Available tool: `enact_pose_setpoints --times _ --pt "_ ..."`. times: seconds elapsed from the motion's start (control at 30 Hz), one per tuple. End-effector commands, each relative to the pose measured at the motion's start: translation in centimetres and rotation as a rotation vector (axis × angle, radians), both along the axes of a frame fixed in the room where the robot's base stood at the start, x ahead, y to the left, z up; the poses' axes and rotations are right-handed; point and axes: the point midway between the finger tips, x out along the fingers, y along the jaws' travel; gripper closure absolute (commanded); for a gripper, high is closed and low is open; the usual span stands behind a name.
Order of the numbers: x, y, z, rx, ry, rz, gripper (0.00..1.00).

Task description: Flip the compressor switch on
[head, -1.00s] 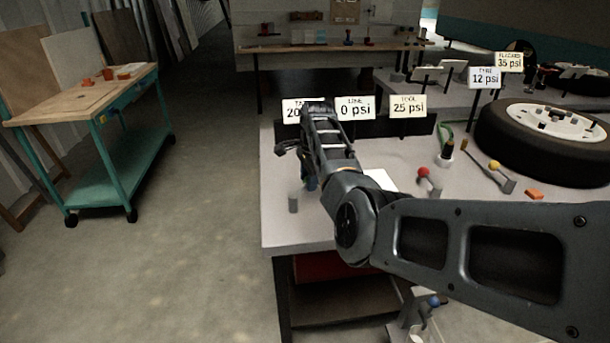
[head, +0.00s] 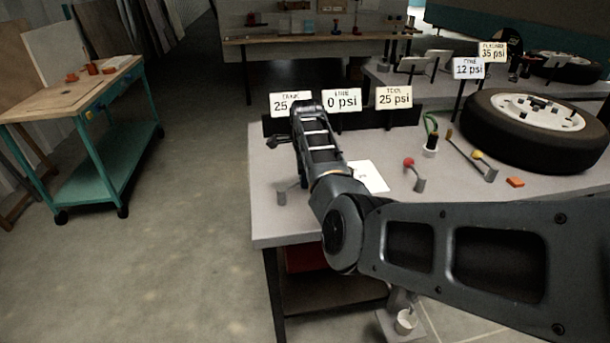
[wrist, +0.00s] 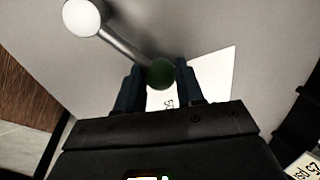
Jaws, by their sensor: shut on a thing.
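In the wrist view, my gripper (wrist: 159,82) has its two dark fingers on either side of a dark green knob (wrist: 160,72). It is shut on this knob. A grey lever rod (wrist: 122,44) runs from the knob to a pale rounded end (wrist: 82,17). In the head view, a short grey post (head: 282,192) with a rod beside it stands at the near left of the grey table. My arm hides the knob and fingertips there. The tank sign (head: 290,103) is partly covered and reads 25; the line sign (head: 342,101) reads 0 psi.
A white paper (head: 370,177) lies right of my gripper. A red-knobbed lever (head: 417,174), a yellow-knobbed lever (head: 484,163) and a tyre (head: 540,132) are farther right on the grey table (head: 268,222). A teal cart (head: 100,165) stands left, across open floor.

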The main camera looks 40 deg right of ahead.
Motion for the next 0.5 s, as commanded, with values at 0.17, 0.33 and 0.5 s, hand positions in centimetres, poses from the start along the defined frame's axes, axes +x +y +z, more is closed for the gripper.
enact_pose_setpoints --times 0.17,0.33,0.5 --pt "-0.15 -0.11 -0.02 0.000 0.004 -0.003 1.00" --pt "-0.14 -0.08 -0.03 0.000 0.003 -0.001 0.48" --pt "-0.09 -0.03 -0.03 0.000 0.003 0.000 0.38"
